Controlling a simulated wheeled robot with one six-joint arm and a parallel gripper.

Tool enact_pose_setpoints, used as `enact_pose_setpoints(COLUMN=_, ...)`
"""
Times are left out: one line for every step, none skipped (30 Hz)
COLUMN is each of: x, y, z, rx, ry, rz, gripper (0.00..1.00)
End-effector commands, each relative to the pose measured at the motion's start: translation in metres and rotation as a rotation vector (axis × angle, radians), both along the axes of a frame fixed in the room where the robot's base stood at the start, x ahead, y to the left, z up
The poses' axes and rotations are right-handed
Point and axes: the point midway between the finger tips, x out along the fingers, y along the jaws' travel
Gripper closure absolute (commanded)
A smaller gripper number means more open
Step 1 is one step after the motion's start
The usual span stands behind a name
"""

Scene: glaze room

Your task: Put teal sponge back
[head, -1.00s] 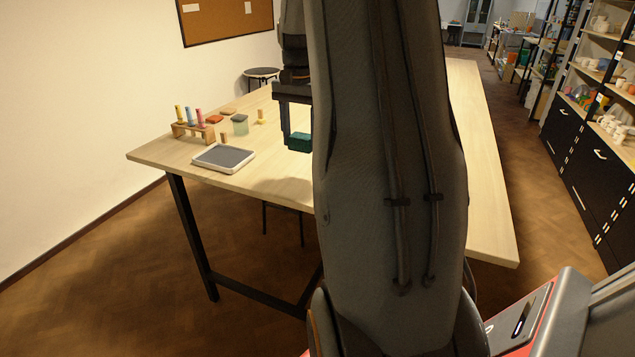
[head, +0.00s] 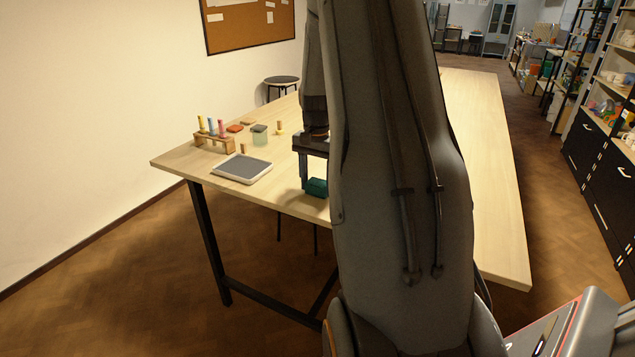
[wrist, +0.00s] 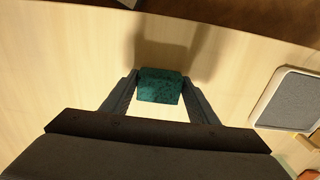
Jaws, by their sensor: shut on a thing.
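The teal sponge (head: 317,187) is a small dark teal block near the table's front edge, right of the grey-topped tray (head: 242,178). My gripper (wrist: 160,84) is shut on the sponge, with one finger against each side in the wrist view. In the head view my gripper (head: 312,180) points down, and my arm hides part of it. A shadow lies on the tabletop beyond the sponge in the wrist view. I cannot tell how far the sponge is above the table.
On the table's left stand a wooden rack (head: 214,142) of coloured sticks, a reddish block (head: 235,128), a lidded jar (head: 259,136) and a yellow-based piece (head: 279,130). Bare wood surrounds the sponge. A stool (head: 282,81) stands behind the table.

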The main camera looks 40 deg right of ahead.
Motion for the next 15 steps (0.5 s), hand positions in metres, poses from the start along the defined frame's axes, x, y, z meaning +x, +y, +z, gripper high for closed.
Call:
enact_pose_setpoints(x=0.0001, y=-0.0001, z=0.0, rx=0.0, ry=0.0, rz=0.0, gripper=0.64)
enact_pose_setpoints(x=0.0001, y=-0.0001, z=0.0, rx=0.0, ry=0.0, rz=0.0, gripper=0.64)
enact_pose_setpoints(x=0.0001, y=0.0, z=-0.0004, rx=0.0, ry=0.0, rz=0.0, gripper=0.64)
enact_pose_setpoints(x=0.0001, y=0.0, z=-0.001, rx=0.0, ry=0.0, rz=0.0, gripper=0.64)
enact_pose_setpoints(x=0.0, y=0.0001, z=-0.0019, rx=0.001, ry=0.0, rz=0.0, gripper=0.64)
enact_pose_setpoints(x=0.0, y=0.0, z=-0.0026, rx=0.001, ry=0.0, rz=0.0, gripper=0.44)
enact_pose_setpoints(x=0.0, y=0.0, z=-0.0022, rx=0.0, ry=0.0, rz=0.0, gripper=0.39)
enact_pose_setpoints(x=0.0, y=0.0, z=-0.0021, rx=0.0, ry=0.0, rz=0.0, gripper=0.34)
enact_pose_setpoints(x=0.0, y=0.0, z=-0.002, rx=0.0, ry=0.0, rz=0.0, gripper=0.28)
enact_pose_setpoints(x=0.0, y=0.0, z=-0.002, rx=0.0, ry=0.0, rz=0.0, gripper=0.27)
enact_pose_setpoints(x=0.0, y=0.0, z=-0.002, rx=0.0, ry=0.0, rz=0.0, gripper=0.27)
enact_pose_setpoints(x=0.0, y=0.0, z=-0.0019, rx=0.0, ry=0.0, rz=0.0, gripper=0.27)
enact_pose_setpoints(x=0.0, y=0.0, z=-0.0019, rx=0.0, ry=0.0, rz=0.0, gripper=0.27)
enact_pose_setpoints(x=0.0, y=0.0, z=-0.0019, rx=0.0, ry=0.0, rz=0.0, gripper=0.27)
enact_pose_setpoints(x=0.0, y=0.0, z=-0.0019, rx=0.0, ry=0.0, rz=0.0, gripper=0.27)
